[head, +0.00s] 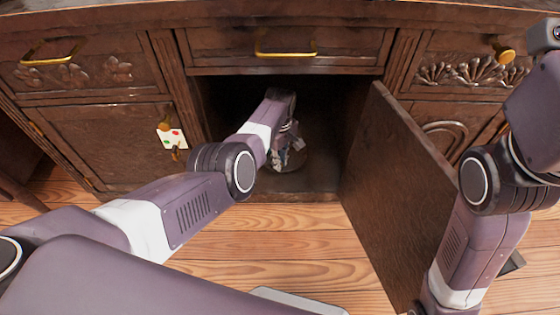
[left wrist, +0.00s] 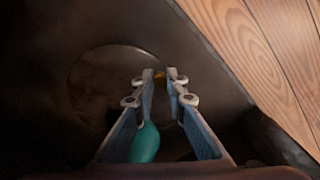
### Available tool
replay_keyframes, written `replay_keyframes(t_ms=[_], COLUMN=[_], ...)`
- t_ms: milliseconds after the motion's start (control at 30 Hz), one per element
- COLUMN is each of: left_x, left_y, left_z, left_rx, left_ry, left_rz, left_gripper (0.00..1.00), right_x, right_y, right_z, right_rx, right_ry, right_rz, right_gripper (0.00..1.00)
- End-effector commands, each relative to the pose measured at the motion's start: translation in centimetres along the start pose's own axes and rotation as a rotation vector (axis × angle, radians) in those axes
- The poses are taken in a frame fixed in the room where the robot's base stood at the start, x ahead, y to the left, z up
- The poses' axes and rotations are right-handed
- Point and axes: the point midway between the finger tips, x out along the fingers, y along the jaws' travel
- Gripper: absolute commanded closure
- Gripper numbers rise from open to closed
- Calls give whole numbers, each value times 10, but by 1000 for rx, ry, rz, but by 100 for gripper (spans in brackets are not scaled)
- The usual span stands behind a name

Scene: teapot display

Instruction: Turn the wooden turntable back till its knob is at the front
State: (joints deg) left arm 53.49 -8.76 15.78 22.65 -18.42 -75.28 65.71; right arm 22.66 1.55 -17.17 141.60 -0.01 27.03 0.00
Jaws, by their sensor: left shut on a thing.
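The wooden turntable (left wrist: 100,85) is a dark round disc on the floor of the open cabinet compartment. In the head view, part of its rounded edge (head: 298,163) shows beside my left gripper (head: 290,152), which hides much of it. In the left wrist view my left gripper (left wrist: 160,78) has its two fingers close together, with a small gold knob (left wrist: 172,76) at their tips by the disc's edge. A teal thing (left wrist: 145,143) shows beside the left finger, and only part of it is visible. My right arm is at the right; its gripper is out of view.
The cabinet door (head: 395,190) stands open to the right of the compartment. A closed door (head: 105,150) with a small card (head: 172,138) is at the left. Drawers with gold handles (head: 286,53) run above. Wooden floor (head: 300,245) lies in front.

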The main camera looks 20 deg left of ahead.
Motion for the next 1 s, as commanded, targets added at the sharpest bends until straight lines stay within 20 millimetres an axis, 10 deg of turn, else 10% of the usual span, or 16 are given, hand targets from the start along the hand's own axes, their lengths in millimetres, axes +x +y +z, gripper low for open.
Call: replay_keyframes(t_ms=[867, 1000], left_x=[0, 0], left_y=[1, 1], left_z=[-1, -1], left_rx=[-87, -87], left_ry=[2, 1], left_rz=[1, 1], left_gripper=[100, 76], right_x=[1, 1], right_y=[0, -1], right_z=[-1, -1], right_rx=[0, 0], right_ry=[4, 4], right_rz=[-3, -4], right_gripper=[60, 60])
